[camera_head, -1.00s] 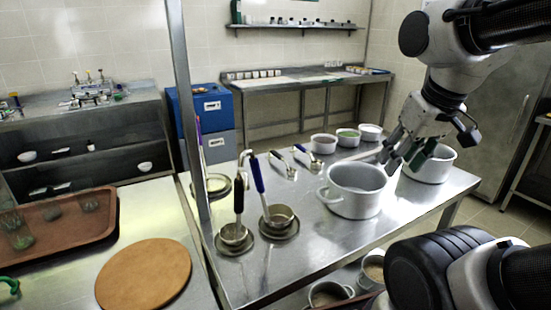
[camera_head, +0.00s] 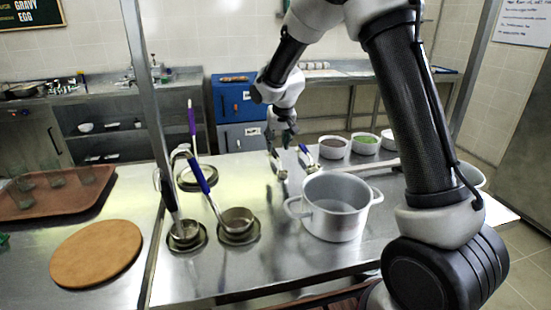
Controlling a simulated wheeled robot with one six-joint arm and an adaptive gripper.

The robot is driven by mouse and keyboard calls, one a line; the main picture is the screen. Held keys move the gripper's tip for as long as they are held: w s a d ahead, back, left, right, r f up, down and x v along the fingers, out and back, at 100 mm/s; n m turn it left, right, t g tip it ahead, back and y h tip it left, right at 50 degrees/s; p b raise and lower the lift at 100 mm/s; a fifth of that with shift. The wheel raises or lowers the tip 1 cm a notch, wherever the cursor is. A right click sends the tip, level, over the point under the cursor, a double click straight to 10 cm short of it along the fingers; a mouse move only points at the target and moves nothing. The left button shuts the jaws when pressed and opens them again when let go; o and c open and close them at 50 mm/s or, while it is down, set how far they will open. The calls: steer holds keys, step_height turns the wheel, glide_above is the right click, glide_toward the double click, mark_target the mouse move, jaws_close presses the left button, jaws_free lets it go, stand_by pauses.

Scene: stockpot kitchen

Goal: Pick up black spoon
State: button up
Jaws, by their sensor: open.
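The black-handled spoon (camera_head: 167,196), a ladle, leans up from a small round dish at the left of the steel table. Its bowl rests in the dish. A blue-handled ladle (camera_head: 206,188) stands close to its right in a second dish, and the two upper ends come close together. My gripper (camera_head: 283,146) is open, right of and beyond the spoon, over the back of the table near two pairs of tongs. I cannot tell whether it touches the tongs. No held object shows in it.
A large grey pot (camera_head: 335,222) stands right of the ladles. Dark-handled tongs (camera_head: 278,167) and blue-handled tongs (camera_head: 307,160) lie behind it. A purple-handled utensil (camera_head: 192,125) rises behind the ladles. A metal post (camera_head: 146,90) stands left of the spoon. White bowls (camera_head: 365,145) line the back right.

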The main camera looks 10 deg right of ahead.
mark_target(276, 154)
steer(key=x, duration=0.7)
steer(key=shift+f, duration=0.15)
jaws_close()
